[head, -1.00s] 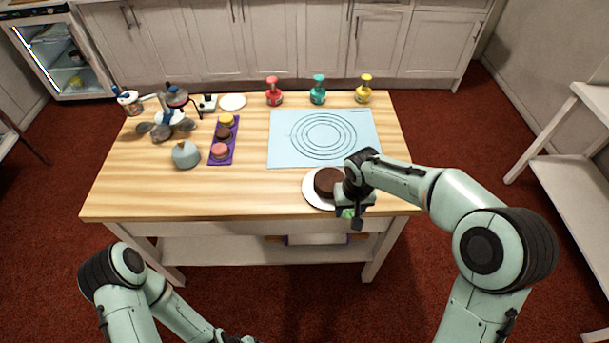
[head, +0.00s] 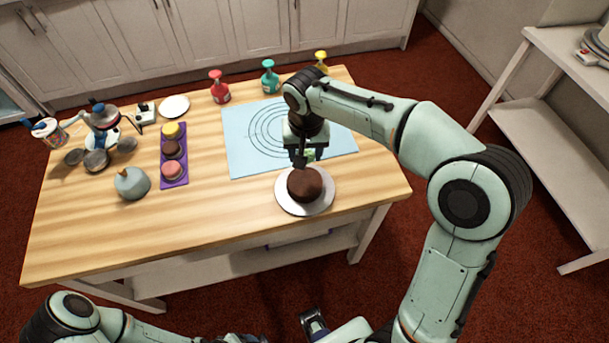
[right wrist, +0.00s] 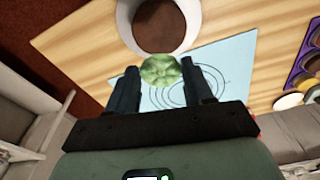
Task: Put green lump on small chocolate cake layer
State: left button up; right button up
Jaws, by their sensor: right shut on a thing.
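The green lump (right wrist: 160,70) is a rounded, mottled piece between the fingertips of my right gripper (right wrist: 163,84). My right gripper (head: 304,160) is shut on the lump. In the head view, only a little of the lump (head: 310,154) shows beside the dark fingers. The small chocolate cake layer (head: 304,185) is brown and round. It sits on a white plate (head: 283,202) near the table's front right. The gripper is above the cake's far side in the head view. In the wrist view, the cake (right wrist: 158,22) lies beyond the lump. My left arm is at the bottom left; its gripper is not clearly shown.
A light blue mat (head: 240,150) with rings lies behind the plate. Red (head: 219,88), teal (head: 270,78) and yellow (head: 321,60) bottles stand at the back.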

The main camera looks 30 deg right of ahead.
aim_at(305, 180)
notch_tip(305, 180, down, 10)
jog(key=shift+w+r+b, duration=0.1)
jog(key=shift+b, duration=0.35)
jog(key=shift+f, duration=0.3)
jog(key=o, duration=1)
jog(key=shift+r, duration=0.1)
jog(key=shift+r, duration=0.45)
jog(key=r, duration=0.3)
jog(key=s+r+p, duration=0.1)
jog(key=r, duration=0.7)
jog(key=shift+s+a+r, duration=0.15)
jog(key=shift+a+r, duration=0.05)
jog(key=shift+a, duration=0.1)
